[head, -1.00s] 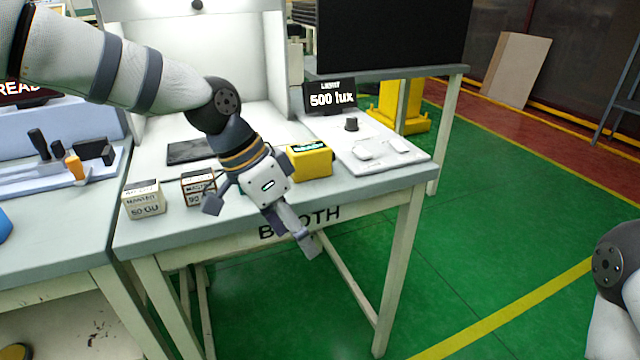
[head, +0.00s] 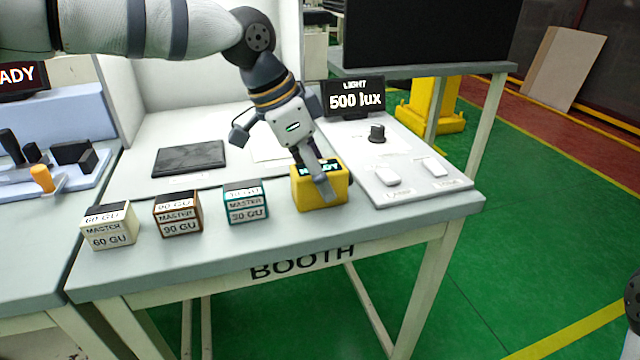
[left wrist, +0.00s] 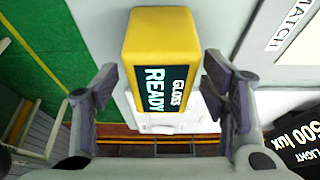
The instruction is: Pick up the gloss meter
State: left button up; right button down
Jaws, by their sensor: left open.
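The gloss meter is a yellow box (head: 306,198) near the front right of the booth table, with a dark display partly hidden by my gripper. In the left wrist view the gloss meter (left wrist: 165,45) shows its display reading GLOSS READY. My left gripper (head: 325,182) is over it, pointing down. In the left wrist view the open fingers of my left gripper (left wrist: 165,95) stand on both sides of the yellow box, with gaps visible. My right gripper is out of view; only a bit of my right arm shows at the right edge.
Three master blocks, cream (head: 109,228), brown (head: 178,214) and teal (head: 246,203), stand left of the meter. A control panel (head: 450,184) with a knob and a 500 lux sign (head: 355,98) are to the right. A dark plate (head: 189,158) lies behind the blocks.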

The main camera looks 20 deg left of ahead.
pick_arm(q)
jog(key=shift+w+d+f, duration=0.15)
jog(key=shift+w+f, duration=0.05)
jog(key=shift+f, duration=0.25)
jog(key=c, duration=1.4)
jog(key=shift+r, duration=0.15)
jog(key=shift+c, duration=0.2)
